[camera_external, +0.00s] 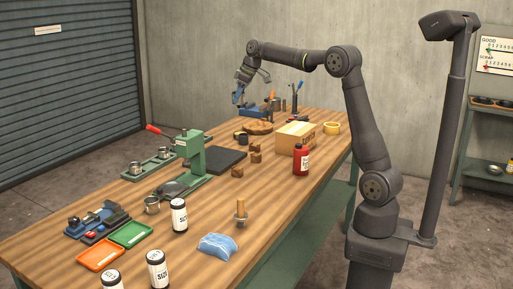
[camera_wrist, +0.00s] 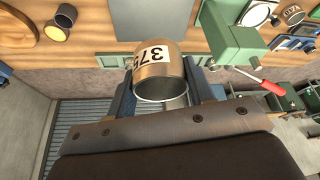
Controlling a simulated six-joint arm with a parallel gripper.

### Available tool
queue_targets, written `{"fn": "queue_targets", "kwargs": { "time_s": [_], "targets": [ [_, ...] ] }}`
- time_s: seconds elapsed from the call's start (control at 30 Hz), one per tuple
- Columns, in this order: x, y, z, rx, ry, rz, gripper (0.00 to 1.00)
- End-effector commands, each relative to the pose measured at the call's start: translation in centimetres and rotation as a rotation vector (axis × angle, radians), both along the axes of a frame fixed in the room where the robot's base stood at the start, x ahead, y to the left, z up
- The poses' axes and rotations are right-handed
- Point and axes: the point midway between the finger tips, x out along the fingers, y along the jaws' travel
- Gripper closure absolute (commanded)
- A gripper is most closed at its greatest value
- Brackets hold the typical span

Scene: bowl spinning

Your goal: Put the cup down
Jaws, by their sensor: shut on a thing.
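A copper-coloured cup (camera_wrist: 160,68) with a white label reading 375 is between my gripper's (camera_wrist: 155,98) two fingers in the wrist view. The fingers are closed against its sides. The cup's open rim faces the camera, and its far end overlaps the bench edge in that picture. In the external view my gripper (camera_external: 239,97) hangs in the air above the far left side of the wooden bench (camera_external: 200,262). The cup is too small to make out there.
A green press (camera_external: 191,158) with a red handle, a dark mat (camera_external: 222,160) and brown blocks (camera_external: 237,172) stand on the bench. A cardboard box (camera_external: 290,140) and a red bottle (camera_external: 301,160) are on its right. Bare wood lies around the blue cloth (camera_external: 217,246).

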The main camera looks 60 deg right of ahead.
Motion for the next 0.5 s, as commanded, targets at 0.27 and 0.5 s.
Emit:
{"fn": "queue_targets", "kwargs": {
  "time_s": [0.27, 0.5],
  "targets": [
    [-7.6, -12.1, -0.1, 0.001, -0.001, -0.198, 0.74],
    [-15.7, -20.2, -0.5, 0.001, -0.001, -0.363, 0.74]
  ]
}}
